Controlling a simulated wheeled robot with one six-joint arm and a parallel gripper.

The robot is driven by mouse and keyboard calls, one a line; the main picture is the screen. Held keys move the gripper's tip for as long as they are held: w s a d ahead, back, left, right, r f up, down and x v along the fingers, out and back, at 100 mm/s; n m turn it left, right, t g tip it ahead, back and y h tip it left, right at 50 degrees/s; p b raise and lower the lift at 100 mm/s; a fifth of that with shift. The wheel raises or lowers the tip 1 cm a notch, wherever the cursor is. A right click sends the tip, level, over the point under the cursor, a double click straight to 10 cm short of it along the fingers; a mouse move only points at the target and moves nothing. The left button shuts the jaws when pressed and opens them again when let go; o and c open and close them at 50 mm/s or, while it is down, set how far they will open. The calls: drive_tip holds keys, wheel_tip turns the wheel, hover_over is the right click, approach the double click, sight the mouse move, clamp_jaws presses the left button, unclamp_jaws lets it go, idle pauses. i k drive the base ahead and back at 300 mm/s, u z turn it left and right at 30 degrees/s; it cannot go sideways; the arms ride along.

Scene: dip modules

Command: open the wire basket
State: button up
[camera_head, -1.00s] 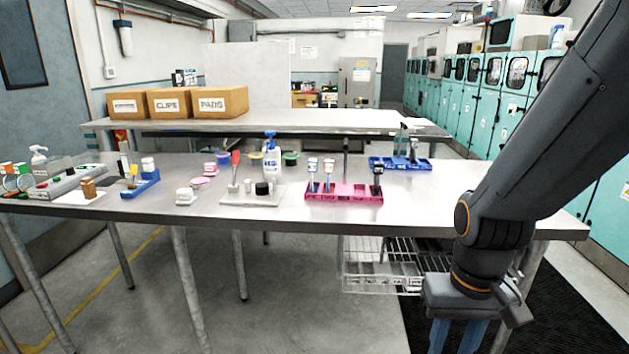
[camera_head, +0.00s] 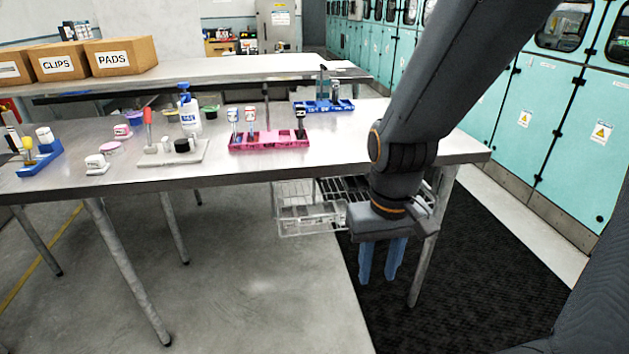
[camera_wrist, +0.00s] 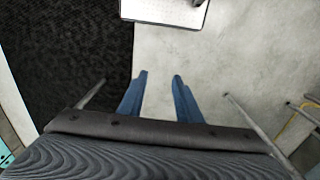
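The wire basket (camera_head: 306,212) hangs under the front right part of the steel table. It is a pale metal wire frame, and its right part is hidden behind my arm. I cannot tell how far it is slid out. My gripper (camera_head: 381,268) points down in front of the table, to the right of the basket's visible part, and appears apart from it. Its two blue fingers are spread with nothing between them. In the wrist view my gripper (camera_wrist: 158,82) shows bare floor between the fingers.
The steel table (camera_head: 225,150) holds a pink rack (camera_head: 270,141), a blue rack (camera_head: 323,106) and a white bottle (camera_head: 190,118). A table leg (camera_head: 432,235) stands just right of my gripper. A black mat (camera_head: 470,290) and grey floor lie below. Teal cabinets (camera_head: 540,110) line the right.

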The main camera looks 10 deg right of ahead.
sight(339, 221)
drive_tip(key=k, duration=0.6)
drive_tip(key=z, duration=0.7)
drive_tip(key=i, duration=1.1)
drive_tip(key=u, duration=0.15)
